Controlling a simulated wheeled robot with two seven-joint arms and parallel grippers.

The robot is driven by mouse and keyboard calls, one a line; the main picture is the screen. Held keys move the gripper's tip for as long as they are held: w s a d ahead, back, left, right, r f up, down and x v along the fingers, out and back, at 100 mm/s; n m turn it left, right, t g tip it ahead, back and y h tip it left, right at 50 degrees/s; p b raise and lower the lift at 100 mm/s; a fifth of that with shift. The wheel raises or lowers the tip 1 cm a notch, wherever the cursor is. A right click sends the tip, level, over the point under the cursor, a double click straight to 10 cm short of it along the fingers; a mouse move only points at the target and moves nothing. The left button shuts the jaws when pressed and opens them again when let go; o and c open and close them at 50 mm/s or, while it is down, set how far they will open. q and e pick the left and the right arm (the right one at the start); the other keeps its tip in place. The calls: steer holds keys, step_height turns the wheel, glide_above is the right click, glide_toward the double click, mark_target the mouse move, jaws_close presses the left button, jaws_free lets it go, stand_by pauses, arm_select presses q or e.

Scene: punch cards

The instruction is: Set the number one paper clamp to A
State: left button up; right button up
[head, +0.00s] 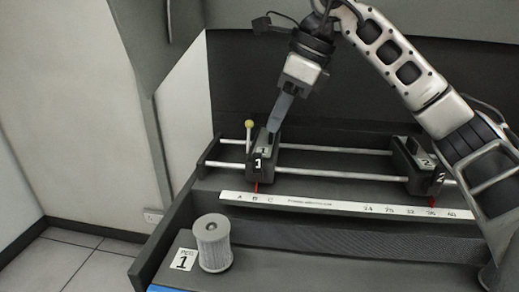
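The number one paper clamp (259,165) is a dark block with "1" labels, riding on two horizontal metal rails at the left. Its red pointer (257,187) is at about B on the white lettered scale (320,202), to the right of A. A lever with a yellow knob (249,124) stands at the clamp's left side. My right gripper (276,120) reaches down from above, its fingertip at the top of the clamp's right side. Its fingers show edge-on, so I cannot tell whether it is open or grips the clamp. My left gripper is not in view.
The number two clamp (418,165) sits on the same rails at the right, partly behind my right arm. A grey ribbed cylinder (212,243) stands at the front left beside a "1" label (184,260). The rails between the clamps are clear.

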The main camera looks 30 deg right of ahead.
mark_target(258, 153)
steer(key=x, duration=0.8)
steer(key=shift+c, duration=0.3)
steer(key=shift+w, duration=0.1)
jaws_close()
